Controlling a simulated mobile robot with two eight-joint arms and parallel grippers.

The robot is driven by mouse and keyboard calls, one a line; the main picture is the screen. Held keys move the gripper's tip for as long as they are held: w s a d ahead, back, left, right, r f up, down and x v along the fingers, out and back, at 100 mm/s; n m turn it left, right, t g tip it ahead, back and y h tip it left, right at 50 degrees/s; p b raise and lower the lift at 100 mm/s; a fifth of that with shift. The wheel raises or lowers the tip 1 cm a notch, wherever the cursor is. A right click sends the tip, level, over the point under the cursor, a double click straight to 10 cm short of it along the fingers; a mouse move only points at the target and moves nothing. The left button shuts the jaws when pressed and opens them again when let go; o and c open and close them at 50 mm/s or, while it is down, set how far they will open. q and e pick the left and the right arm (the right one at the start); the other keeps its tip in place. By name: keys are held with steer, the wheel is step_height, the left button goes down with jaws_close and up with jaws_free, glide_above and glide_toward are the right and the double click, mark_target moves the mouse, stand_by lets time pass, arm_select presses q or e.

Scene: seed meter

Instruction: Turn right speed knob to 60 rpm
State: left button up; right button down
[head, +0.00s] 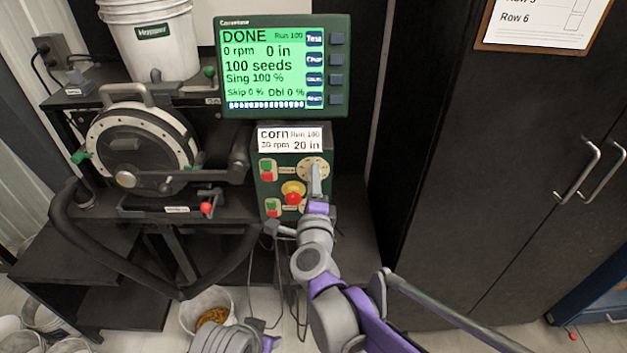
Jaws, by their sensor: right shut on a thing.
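The control box (269,210) is dark green and stands below the monitor. Its round cream speed dial (304,168) sits at the upper right of the box face. My right gripper (315,180) is at this dial and shut on the knob, which its fingers mostly hide. The pointer and scale marks are too small to read. The monitor (277,66) reads DONE, 0 rpm, 0 in and 100 seeds. A card (291,137) above the box reads corn, 20 rpm, 20 in. Part of my left arm shows at the bottom, but its gripper is not in view.
Below the dial are a red button (292,198) on a yellow base and red-green switches (267,170) at the left. The seed meter (138,150) stands left of the box. A hopper bucket (152,38) is above it. A black cabinet (470,150) fills the right.

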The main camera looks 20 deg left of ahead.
steer(key=shift+c, duration=2.4)
jaws_free()
steer(key=shift+s, duration=0.1)
steer(key=v, duration=1)
steer(key=shift+s, duration=0.3)
steer(key=shift+d+r, duration=0.1)
steer(key=shift+d, duration=0.05)
